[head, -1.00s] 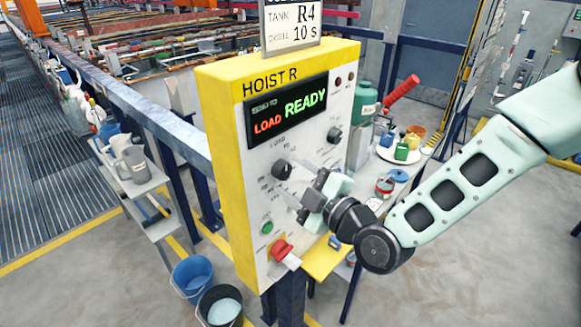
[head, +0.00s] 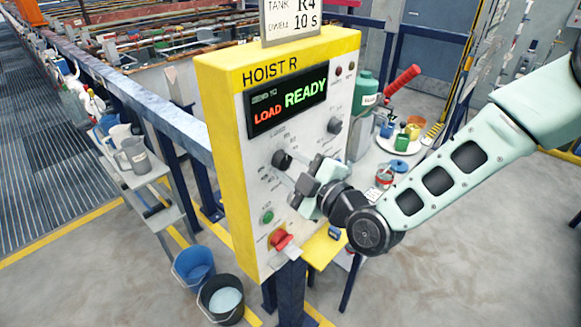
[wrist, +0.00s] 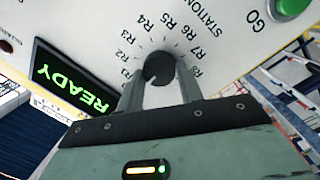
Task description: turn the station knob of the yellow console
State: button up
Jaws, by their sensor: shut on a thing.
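The yellow console (head: 222,160) has a white front face labelled HOIST R. Its screen (head: 290,103) reads SEND TO LOAD and READY. The gripper also shows in the head view (head: 290,172). The knob's pointer mark cannot be made out.
A second dark knob (head: 334,125) is higher on the face. A green button (head: 267,217) and a red switch (head: 281,239) are below. A cluttered table (head: 371,166) stands behind right. Blue (head: 193,266) and black (head: 220,299) buckets stand on the floor at left.

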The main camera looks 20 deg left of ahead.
jog(key=shift+f, duration=0.1)
jog(key=m+b, duration=0.5)
jog(key=shift+w+m+g+b, duration=0.1)
jog(key=shift+m+g+b, duration=0.2)
jog(key=shift+m+b, duration=0.1)
jog(key=m+b, duration=0.2)
jog(key=m, duration=0.1)
jog(key=shift+w+d+h, duration=0.1)
jog(key=shift+h, duration=0.2)
jog(key=m, duration=0.2)
jog(key=m+g+b, duration=0.1)
jog(key=shift+w+r+m, duration=0.1)
jog(key=shift+r+m, duration=0.1)
jog(key=shift+m, duration=0.2)
jog(key=m+g+b, duration=0.1)
jog(key=m, duration=0.3)
jog(key=shift+w+d+m+b, duration=0.1)
jog(key=shift+m+b, duration=0.2)
jog(key=shift+m, duration=0.1)
jog(key=shift+m+g+b, duration=0.4)
jog(key=shift+m, duration=1.6)
